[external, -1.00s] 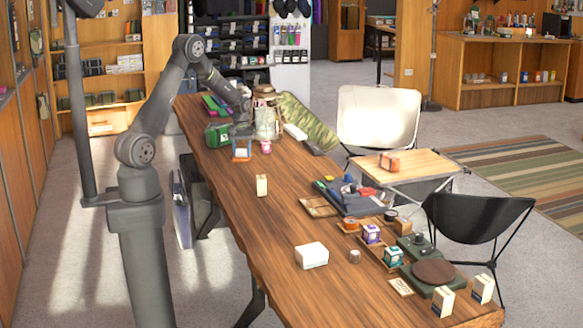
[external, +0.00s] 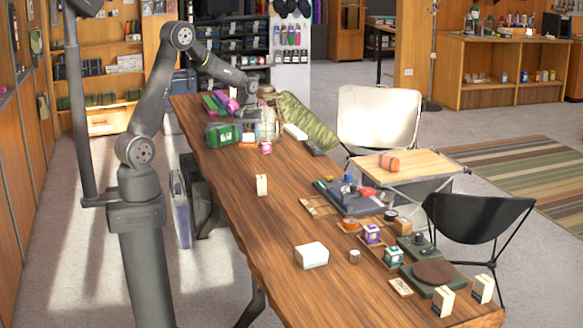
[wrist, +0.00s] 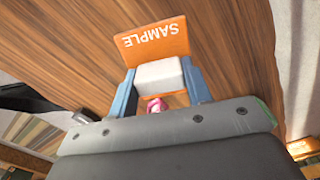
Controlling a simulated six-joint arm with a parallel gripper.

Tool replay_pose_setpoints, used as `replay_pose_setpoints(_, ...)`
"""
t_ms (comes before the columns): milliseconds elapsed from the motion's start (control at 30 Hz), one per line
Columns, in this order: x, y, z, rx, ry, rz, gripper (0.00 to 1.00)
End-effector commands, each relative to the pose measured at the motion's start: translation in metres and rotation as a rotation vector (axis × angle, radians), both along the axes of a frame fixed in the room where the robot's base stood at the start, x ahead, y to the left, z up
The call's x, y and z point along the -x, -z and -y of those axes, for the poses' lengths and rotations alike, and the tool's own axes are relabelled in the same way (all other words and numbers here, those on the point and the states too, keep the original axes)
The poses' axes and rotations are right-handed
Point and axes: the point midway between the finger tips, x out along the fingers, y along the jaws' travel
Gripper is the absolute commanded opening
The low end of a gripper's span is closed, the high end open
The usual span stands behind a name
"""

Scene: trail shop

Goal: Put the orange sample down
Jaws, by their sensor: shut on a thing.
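The orange sample (wrist: 152,42) shows in the wrist view as an orange panel with "SAMPLE" lettering and a white block (wrist: 160,75) against it. My gripper (wrist: 159,67) has its two blue fingers on either side of the white block, shut on the sample. In the external view my gripper (external: 248,134) is over the far part of the wooden table, and the orange sample (external: 248,145) shows small below it. I cannot tell whether the sample touches the table.
A green pouch (external: 222,134) lies just left of my gripper, and a pink tin (external: 266,147) to its right. A camouflage item (external: 308,122) lies behind. A small cream box (external: 262,185) stands nearer on the table (external: 225,175), with bare wood around it.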

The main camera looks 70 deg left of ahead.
Motion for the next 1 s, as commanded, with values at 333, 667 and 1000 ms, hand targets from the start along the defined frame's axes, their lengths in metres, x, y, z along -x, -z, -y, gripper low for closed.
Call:
replay_pose_setpoints(333,-0.007,-0.004,0.026,0.001,0.062,-0.002,0.21)
replay_pose_setpoints(667,-0.05,0.038,0.134,0.001,0.642,-0.003,0.21)
replay_pose_setpoints(1000,-0.065,0.072,0.226,0.0,1.123,-0.001,0.21)
